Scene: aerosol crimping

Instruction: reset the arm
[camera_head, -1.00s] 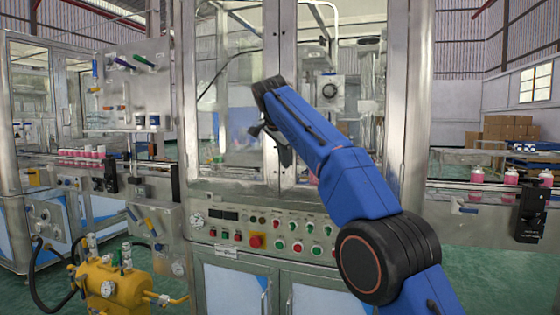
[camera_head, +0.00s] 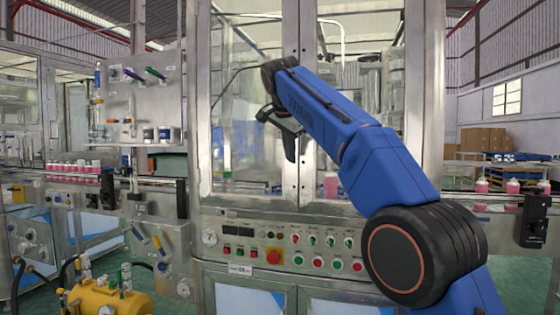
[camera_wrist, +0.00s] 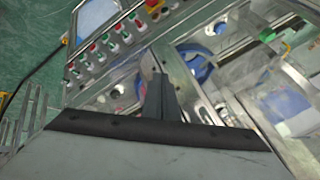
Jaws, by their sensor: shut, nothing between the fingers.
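My blue arm reaches up from the lower right in the head view, in front of the crimping machine's glass doors. My gripper (camera_head: 283,121) hangs at the arm's far end, before the left glass door, and is above the control panel (camera_head: 285,250). In the wrist view my gripper (camera_wrist: 160,82) shows as dark fingers close together, with nothing between them. The wrist view also shows the control panel (camera_wrist: 105,46) at the upper left, tilted.
The machine's door frame (camera_head: 299,160) stands close behind my arm. A conveyor with pink bottles (camera_head: 73,168) runs at the left, and more pink bottles (camera_head: 512,186) stand at the right. A yellow tank (camera_head: 110,299) stands at the lower left.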

